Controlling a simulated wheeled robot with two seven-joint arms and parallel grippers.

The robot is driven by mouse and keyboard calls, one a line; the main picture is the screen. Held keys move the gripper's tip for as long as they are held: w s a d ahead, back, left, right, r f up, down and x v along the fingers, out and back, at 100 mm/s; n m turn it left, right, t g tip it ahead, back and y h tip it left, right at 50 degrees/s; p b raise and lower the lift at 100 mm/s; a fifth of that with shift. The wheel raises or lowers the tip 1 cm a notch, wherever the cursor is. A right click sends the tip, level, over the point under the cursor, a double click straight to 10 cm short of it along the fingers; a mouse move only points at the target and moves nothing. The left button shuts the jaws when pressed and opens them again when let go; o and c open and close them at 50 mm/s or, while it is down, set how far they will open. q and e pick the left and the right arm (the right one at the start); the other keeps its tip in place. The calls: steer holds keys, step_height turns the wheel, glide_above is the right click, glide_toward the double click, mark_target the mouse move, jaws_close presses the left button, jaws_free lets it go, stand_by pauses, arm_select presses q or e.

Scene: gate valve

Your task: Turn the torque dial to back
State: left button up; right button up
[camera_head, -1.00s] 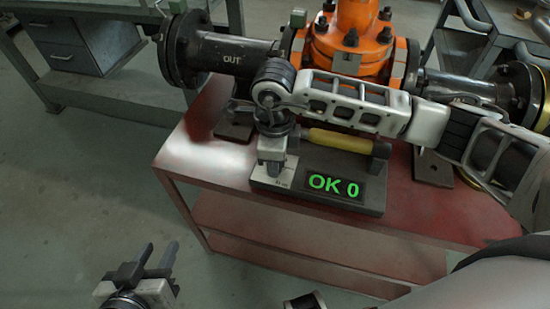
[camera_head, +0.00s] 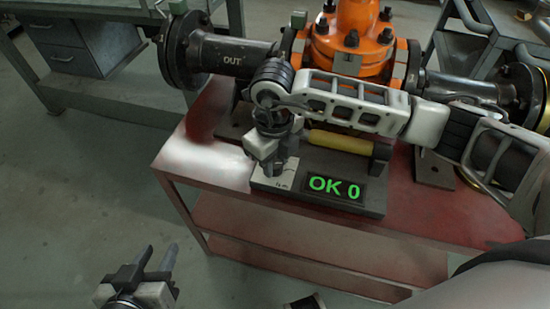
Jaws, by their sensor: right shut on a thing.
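My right gripper (camera_head: 268,158) points down at the left end of the torque tester, a dark base with a green "OK 0" display (camera_head: 335,187). It is shut on the torque dial, which is mostly hidden beneath the gripper and wrist; a dark part shows under the fingers. A pale label plate (camera_head: 272,180) lies on the base below it. My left gripper (camera_head: 157,258) is at the lower left, fingers apart and empty, over the floor and away from the tester.
A yellow handle (camera_head: 340,141) lies behind the display. A grey workbench (camera_head: 120,88) stands at the back left.

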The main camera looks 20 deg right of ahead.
steer(key=shift+r, duration=0.1)
stand_by(0.3)
steer(key=o, duration=1)
steer(key=shift+c, duration=0.2)
step_height(320, 180, up, 16)
steer(key=p, duration=0.1)
steer(key=shift+a, duration=0.15)
